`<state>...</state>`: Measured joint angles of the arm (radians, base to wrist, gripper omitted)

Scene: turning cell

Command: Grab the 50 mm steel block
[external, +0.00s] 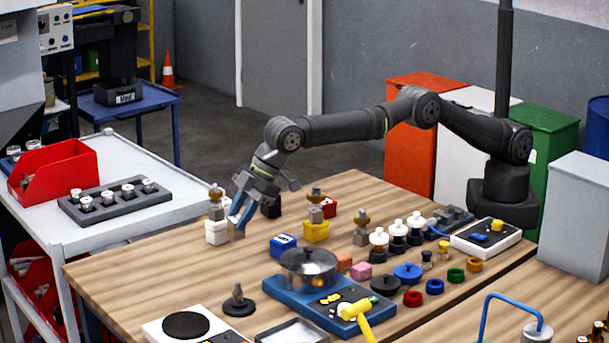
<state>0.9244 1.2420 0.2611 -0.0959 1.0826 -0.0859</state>
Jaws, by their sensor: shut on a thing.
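My gripper (240,217) points down at the far left part of the wooden table, with its blue fingers shut on a small brownish-grey block (237,231). This block looks like the steel block, but its size marking cannot be read. It is partly hidden by the fingers and sits at or very near the table top. I cannot tell whether it touches the table.
A white block (217,238) with a stack on it stands just left of my gripper. A black block (271,209), a blue block (283,246) and a yellow block (316,233) stand to the right.

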